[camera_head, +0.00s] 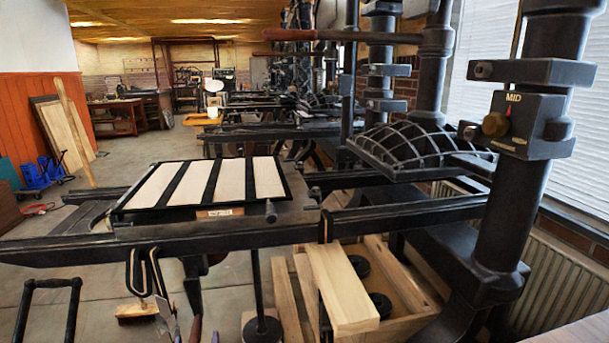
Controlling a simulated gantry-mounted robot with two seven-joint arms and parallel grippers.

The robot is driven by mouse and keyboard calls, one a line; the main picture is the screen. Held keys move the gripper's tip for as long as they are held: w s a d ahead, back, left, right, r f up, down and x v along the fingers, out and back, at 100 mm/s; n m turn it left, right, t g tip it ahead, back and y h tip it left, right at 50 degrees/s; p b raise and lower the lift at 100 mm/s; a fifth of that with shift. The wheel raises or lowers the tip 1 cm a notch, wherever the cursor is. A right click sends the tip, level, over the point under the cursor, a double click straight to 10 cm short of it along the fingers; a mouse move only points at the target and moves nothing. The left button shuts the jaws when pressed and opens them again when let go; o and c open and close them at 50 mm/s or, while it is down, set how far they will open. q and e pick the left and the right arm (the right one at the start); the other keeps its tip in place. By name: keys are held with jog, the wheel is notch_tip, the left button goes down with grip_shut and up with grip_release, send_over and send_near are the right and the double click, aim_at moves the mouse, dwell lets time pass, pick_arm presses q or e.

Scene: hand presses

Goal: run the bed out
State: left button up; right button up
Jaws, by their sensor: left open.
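The bed (292,208) is a flat dark slab on the press rails (420,213). It carries a black frame with several pale strips, and a small tag on its near edge. A short grey knob (271,212) sticks out from its near right side. The bed lies left of the ribbed black platen (425,147), clear of it. My right gripper is not in view.
A thick press column (503,220) with a MID dial box (513,122) stands at right. A long wooden-handled bar (290,35) crosses above. A wooden crate with a plank (342,290) sits below the rails. A black handle frame (50,284) is at lower left.

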pick_arm(q)
jog(key=p+v, duration=0.7)
jog(key=v, duration=0.1)
jog(key=shift+s, duration=0.35)
